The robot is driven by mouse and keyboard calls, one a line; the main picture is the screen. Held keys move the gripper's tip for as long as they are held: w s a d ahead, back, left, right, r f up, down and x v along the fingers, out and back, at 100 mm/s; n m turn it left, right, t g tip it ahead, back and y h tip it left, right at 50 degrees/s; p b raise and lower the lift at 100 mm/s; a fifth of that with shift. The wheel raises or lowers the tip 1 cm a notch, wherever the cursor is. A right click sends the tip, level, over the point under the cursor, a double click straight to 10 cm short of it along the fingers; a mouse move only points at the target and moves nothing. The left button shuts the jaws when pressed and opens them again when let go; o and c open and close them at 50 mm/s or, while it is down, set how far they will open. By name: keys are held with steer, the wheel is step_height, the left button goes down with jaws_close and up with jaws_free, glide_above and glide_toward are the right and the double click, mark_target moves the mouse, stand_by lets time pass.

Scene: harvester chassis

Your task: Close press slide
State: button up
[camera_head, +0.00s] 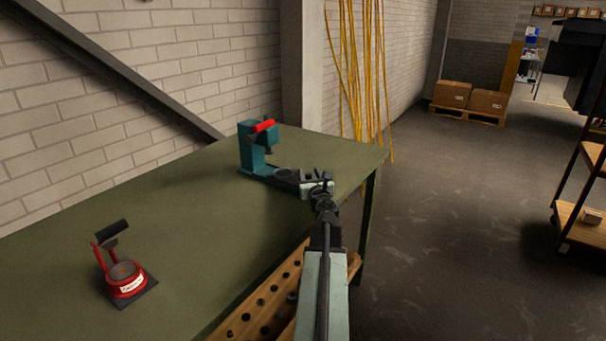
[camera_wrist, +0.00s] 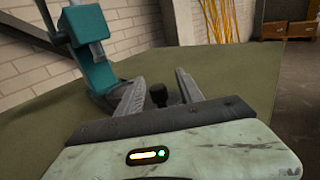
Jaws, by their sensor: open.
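The teal press (camera_head: 251,150) with a red handle (camera_head: 264,126) stands upright near the far end of the green table. Its dark slide (camera_head: 286,175) extends from the base toward my gripper (camera_head: 318,175). The press column also shows at upper left in the wrist view (camera_wrist: 91,40). There my gripper (camera_wrist: 157,82) is open, with its two grey fingers apart. A dark round-topped knob (camera_wrist: 158,94) stands between the fingers, apparently on the slide. I cannot tell whether the fingers touch it. My gripper body hides part of the slide's near end.
A red device with a black handle (camera_head: 125,280) sits on the near left of the table (camera_head: 190,215). A wooden rack with holes (camera_head: 262,310) lies along the table's front edge, beneath my arm. A brick wall stands behind. Open floor lies to the right.

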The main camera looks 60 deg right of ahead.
steer(key=shift+w+a, duration=0.15)
jaws_close()
stand_by(1.2)
